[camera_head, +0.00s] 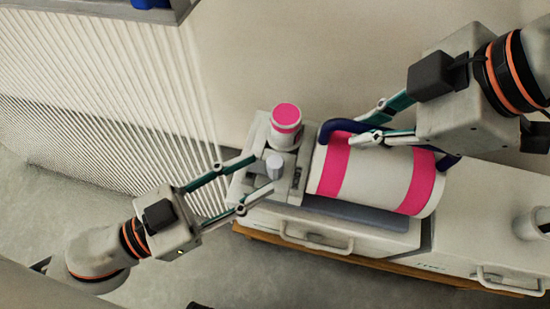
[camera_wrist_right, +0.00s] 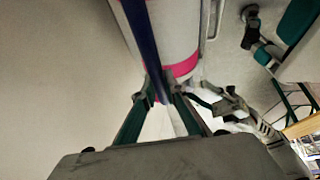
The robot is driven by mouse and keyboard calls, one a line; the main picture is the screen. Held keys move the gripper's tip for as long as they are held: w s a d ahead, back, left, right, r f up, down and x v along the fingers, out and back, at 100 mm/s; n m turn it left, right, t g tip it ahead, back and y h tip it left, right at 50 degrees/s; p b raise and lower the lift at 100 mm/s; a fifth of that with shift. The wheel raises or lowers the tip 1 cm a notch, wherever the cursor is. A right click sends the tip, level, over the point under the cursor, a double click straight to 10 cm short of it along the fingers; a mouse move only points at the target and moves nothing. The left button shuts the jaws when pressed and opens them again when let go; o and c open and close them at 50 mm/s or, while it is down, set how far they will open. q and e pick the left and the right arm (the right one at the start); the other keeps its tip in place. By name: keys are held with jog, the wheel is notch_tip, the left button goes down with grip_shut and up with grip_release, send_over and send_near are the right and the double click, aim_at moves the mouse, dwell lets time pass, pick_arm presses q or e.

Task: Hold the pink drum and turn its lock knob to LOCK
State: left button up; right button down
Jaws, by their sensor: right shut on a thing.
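The drum (camera_head: 380,172) is a white cylinder with pink bands, lying on its side on a grey base. A dark blue handle (camera_head: 328,130) runs along its far side. My right gripper (camera_head: 362,127) is shut on this handle; the right wrist view shows the blue bar (camera_wrist_right: 143,40) running down between the fingers (camera_wrist_right: 163,98). A small pale lock knob (camera_head: 274,167) stands upright left of the drum. My left gripper (camera_head: 262,174) is open, its fingertips close to the knob's left side. I cannot tell whether they touch it.
A small upright pink-and-white canister (camera_head: 286,125) stands just behind the knob. Below are white drawers with handles (camera_head: 320,241). A white cylindrical item (camera_head: 535,223) is at the right edge. A ribbed wall panel (camera_head: 100,100) is at the left.

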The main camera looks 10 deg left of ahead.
aim_at(268, 168)
pick_arm(q)
jog(key=shift+x, duration=2.6)
grip_shut()
